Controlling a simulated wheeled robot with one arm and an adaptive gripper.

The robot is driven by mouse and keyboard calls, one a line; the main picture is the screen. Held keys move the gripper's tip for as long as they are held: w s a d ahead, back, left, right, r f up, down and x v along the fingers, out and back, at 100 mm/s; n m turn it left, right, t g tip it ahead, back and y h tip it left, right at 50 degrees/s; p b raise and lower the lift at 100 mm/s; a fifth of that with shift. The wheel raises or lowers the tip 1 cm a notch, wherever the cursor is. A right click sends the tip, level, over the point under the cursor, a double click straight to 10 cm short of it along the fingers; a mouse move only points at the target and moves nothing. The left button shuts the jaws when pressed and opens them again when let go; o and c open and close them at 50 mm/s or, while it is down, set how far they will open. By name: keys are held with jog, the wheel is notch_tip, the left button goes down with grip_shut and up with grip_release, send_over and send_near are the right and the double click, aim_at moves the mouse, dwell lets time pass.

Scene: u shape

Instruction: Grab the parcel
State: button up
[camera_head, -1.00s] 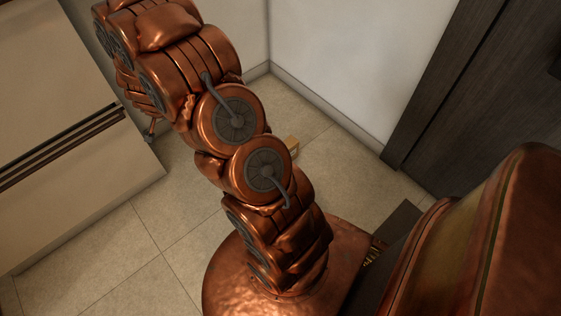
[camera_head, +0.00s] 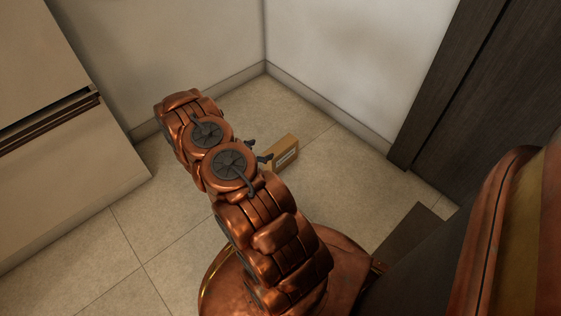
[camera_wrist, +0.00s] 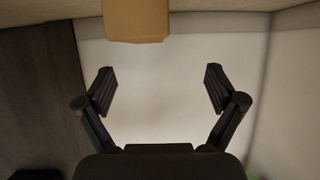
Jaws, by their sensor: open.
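The parcel is a small brown cardboard box (camera_head: 282,150) with a pale label on its side. It sits on the tiled floor near the room corner, just right of my gripper in the head view. My gripper (camera_head: 257,150) shows there as dark fingertips beside the box, partly hidden behind my copper arm. In the wrist view the box (camera_wrist: 137,20) is at the top edge, cut off by the frame. My gripper (camera_wrist: 158,90) is open there with its two fingers wide apart and nothing between them. The box appears beyond the fingertips, not between them.
Pale walls (camera_head: 350,60) meet in the corner behind the box. A cream cabinet (camera_head: 60,120) stands at left and a dark wood door or panel (camera_head: 440,90) at right. The floor (camera_head: 120,240) at front left is clear.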

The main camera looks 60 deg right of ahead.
aim_at(277, 148)
jog(key=shift+s+d+f+g, duration=0.2)
jog(key=shift+s+f, duration=0.1)
jog(key=shift+s, duration=0.15)
jog(key=shift+s+d+f+g, duration=0.15)
jog(key=shift+s+f, duration=0.15)
jog(key=shift+s, duration=0.15)
jog(key=shift+s+d+f+b, duration=0.1)
jog(key=shift+d+b, duration=0.1)
jog(key=shift+b, duration=0.1)
jog(key=shift+s+d+f+h+b, duration=0.15)
jog(key=shift+d+f+b, duration=0.1)
jog(key=shift+d, duration=0.25)
jog(key=shift+s+d+f+h+b, duration=0.1)
jog(key=shift+d+f+h+b, duration=0.1)
jog(key=shift+d, duration=0.3)
jog(key=b+x, duration=0.2)
jog(key=shift+s+d+f, duration=0.1)
jog(key=shift+d+f, duration=0.2)
jog(key=shift+f, duration=0.1)
jog(key=shift+b+x, duration=0.55)
jog(key=shift+x, duration=0.5)
jog(key=shift+r, duration=0.15)
grip_shut()
